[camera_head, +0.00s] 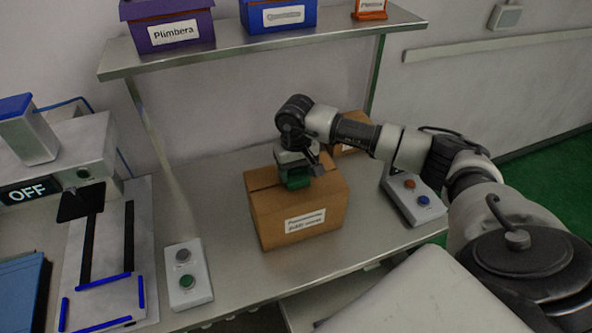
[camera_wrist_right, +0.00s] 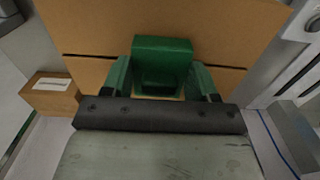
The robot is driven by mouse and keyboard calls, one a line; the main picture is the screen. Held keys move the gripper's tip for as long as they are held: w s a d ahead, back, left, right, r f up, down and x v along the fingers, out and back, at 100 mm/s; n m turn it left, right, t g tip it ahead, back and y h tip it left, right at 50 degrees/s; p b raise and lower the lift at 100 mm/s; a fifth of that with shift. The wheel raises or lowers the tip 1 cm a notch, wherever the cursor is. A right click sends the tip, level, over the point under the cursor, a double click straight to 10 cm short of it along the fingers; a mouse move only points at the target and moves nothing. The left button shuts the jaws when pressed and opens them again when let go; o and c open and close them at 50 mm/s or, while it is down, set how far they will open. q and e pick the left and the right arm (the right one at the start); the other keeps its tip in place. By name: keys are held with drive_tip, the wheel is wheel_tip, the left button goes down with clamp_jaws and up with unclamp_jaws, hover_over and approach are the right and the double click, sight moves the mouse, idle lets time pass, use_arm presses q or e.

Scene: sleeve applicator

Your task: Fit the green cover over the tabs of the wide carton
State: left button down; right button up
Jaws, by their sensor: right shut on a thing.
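The wide carton (camera_head: 310,207) is a brown cardboard box with a white label on its front, standing on the metal table. My right gripper (camera_head: 297,177) is above the carton's top and is shut on the green cover (camera_head: 296,182). In the right wrist view the green cover (camera_wrist_right: 162,65) sits between the two fingers, over the carton's top (camera_wrist_right: 90,30) at the seam. The tabs are hidden beneath the cover, and I cannot tell whether it touches them. My left gripper does not show.
A smaller carton (camera_wrist_right: 52,94) stands behind the wide one. Button boxes stand at left (camera_head: 187,274) and right (camera_head: 414,197) on the table. A shelf (camera_head: 262,42) with purple, blue and orange bins runs above. A machine with an OFF display (camera_head: 28,192) is at left.

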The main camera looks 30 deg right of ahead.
drive_tip(key=shift+f+b, duration=0.1)
drive_tip(key=shift+b, duration=0.3)
idle(0.6)
drive_tip(key=o, duration=1)
drive_tip(key=shift+r+p, duration=1.6)
drive_tip(key=shift+r, duration=1.95)
drive_tip(key=shift+a+f, duration=0.1)
drive_tip(key=shift+f, duration=0.05)
